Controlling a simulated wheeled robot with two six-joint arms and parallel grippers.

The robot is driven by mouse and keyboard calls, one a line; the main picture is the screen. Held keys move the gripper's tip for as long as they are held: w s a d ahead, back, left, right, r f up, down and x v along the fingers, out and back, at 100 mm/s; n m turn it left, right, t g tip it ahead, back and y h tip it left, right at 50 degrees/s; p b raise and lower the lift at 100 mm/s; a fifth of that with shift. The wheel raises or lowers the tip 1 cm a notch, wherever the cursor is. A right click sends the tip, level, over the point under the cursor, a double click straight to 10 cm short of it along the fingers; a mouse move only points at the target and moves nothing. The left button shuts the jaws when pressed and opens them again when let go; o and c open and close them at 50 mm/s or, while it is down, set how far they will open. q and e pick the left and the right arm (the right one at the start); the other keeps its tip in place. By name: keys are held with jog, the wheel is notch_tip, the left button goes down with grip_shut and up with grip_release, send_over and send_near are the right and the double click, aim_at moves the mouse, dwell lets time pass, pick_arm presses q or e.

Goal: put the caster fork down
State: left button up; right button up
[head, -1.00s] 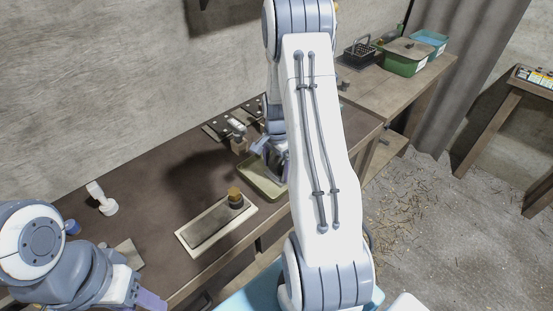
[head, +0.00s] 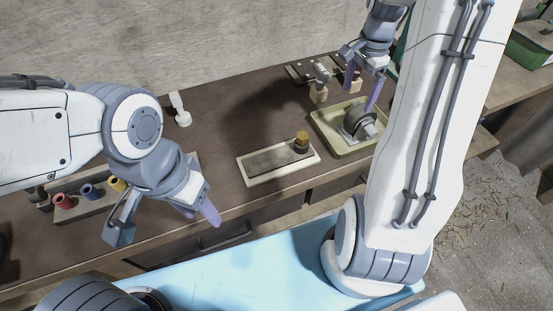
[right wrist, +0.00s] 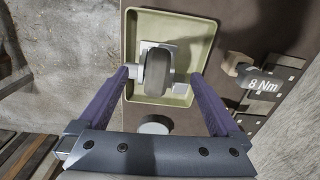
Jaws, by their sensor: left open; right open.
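The caster fork, grey metal with a dark wheel (head: 360,121), lies in the shallow pale green tray (head: 322,133) on the bench. In the right wrist view the caster fork (right wrist: 156,70) sits inside the tray (right wrist: 202,32), between my fingers in the picture. My right gripper (head: 362,90) is open just above the tray; the wrist view shows gaps between both fingers and the caster. My left gripper (head: 198,211) is open and empty near the bench's front edge, away from the tray.
A framed grey slab (head: 270,163) with a brass-topped dark piece (head: 301,142) lies left of the tray. A white fitting (head: 180,108) stands further left. A rack with coloured spools (head: 88,192) is at the bench's left. A dark perforated plate (head: 306,70) lies behind the tray.

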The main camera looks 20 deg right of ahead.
jog(key=s+a+r+n, duration=0.2)
jog(key=a+n, duration=0.4)
jog(key=a, duration=0.5)
jog(key=s+a+r+n, duration=0.25)
jog(key=a+n, duration=0.25)
jog(key=a, duration=0.6)
jog(key=s+a+n, duration=0.5)
jog(key=s+n, duration=0.1)
jog(key=s, duration=0.2)
jog(key=s+a+f+n+y, duration=0.1)
jog(key=s+a+n, duration=0.4)
jog(key=s+n, duration=0.2)
jog(key=shift+s+a, duration=0.4)
jog(key=shift+s, duration=0.55)
jog(key=shift+f, duration=0.1)
